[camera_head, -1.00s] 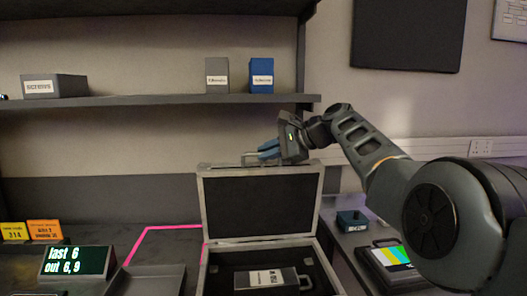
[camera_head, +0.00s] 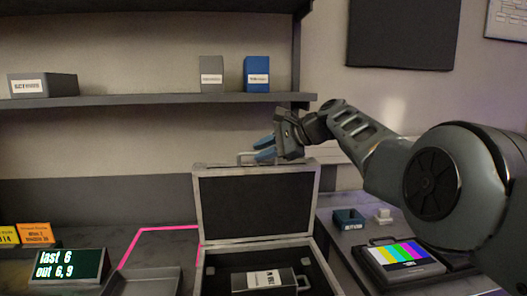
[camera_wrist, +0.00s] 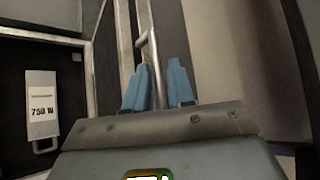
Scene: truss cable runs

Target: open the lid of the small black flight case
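The small black flight case (camera_head: 196,275) stands on the table with silver edges. Its lid (camera_head: 255,200) is raised, standing roughly upright, with the dark inside facing me. A metal handle (camera_head: 247,156) is at the lid's top edge; a bar that looks like this handle (camera_wrist: 148,50) shows in the wrist view. My gripper (camera_head: 264,148) is at the top of the lid, beside the handle. In the wrist view its blue fingers (camera_wrist: 158,88) are apart, with the metal bar running between them. I cannot tell whether they touch it.
A labelled grey block (camera_head: 265,280) lies inside the case. A grey tray (camera_head: 150,282) and lit sign (camera_head: 70,264) are at left. A colour-bar case (camera_head: 403,254) and blue box (camera_head: 349,219) are at right. A shelf (camera_head: 150,99) runs behind, above the lid.

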